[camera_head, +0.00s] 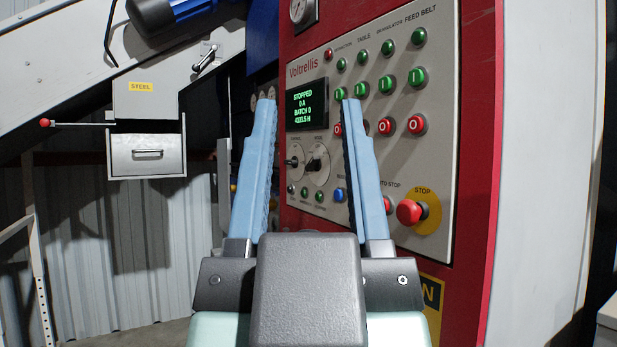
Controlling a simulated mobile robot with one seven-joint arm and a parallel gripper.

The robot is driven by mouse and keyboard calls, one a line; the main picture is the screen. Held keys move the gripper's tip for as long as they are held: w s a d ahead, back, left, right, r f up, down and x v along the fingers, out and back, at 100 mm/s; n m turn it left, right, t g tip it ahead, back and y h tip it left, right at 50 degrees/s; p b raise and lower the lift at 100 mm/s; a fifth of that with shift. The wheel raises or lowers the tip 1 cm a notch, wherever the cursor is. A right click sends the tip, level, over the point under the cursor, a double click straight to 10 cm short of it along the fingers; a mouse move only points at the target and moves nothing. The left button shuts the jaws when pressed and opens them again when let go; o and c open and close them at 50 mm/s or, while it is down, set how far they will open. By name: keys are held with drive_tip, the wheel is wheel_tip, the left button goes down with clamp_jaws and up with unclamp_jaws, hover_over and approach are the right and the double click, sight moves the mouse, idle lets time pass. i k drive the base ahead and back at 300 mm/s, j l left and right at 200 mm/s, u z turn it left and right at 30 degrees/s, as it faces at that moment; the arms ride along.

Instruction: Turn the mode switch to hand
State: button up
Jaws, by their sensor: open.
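The control panel (391,163) on the red cabinet faces me at an angle. Its lower left holds two rotary switches, a left one (293,161) labelled too small to read surely and a right one (313,164) whose label looks like "MODE". Their exact pointer settings cannot be told. My gripper (304,106) is open, its two blue fingers spread in front of the panel. Both switches appear between the fingers in the picture, with no contact visible. The right finger hides part of the panel. The green display (306,103) reads "STOPPED".
A red stop button (409,211) on a yellow disc protrudes at the panel's lower right. Green buttons (415,77) and red buttons (417,124) stand right of the display. A blue button (339,194) is close to the right finger. A steel drawer (147,167) and red-knobbed lever (45,122) are at left.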

sight(314, 164)
drive_tip(key=i+j+z, duration=0.3)
drive_tip(key=i+j, duration=0.15)
drive_tip(key=j, duration=0.2)
drive_tip(key=i+j+z, duration=0.2)
drive_tip(key=j, duration=0.15)
drive_tip(key=i+j+z, duration=0.15)
drive_tip(key=j, duration=0.25)
drive_tip(key=i+j+z, duration=0.15)
drive_tip(key=j, duration=0.25)
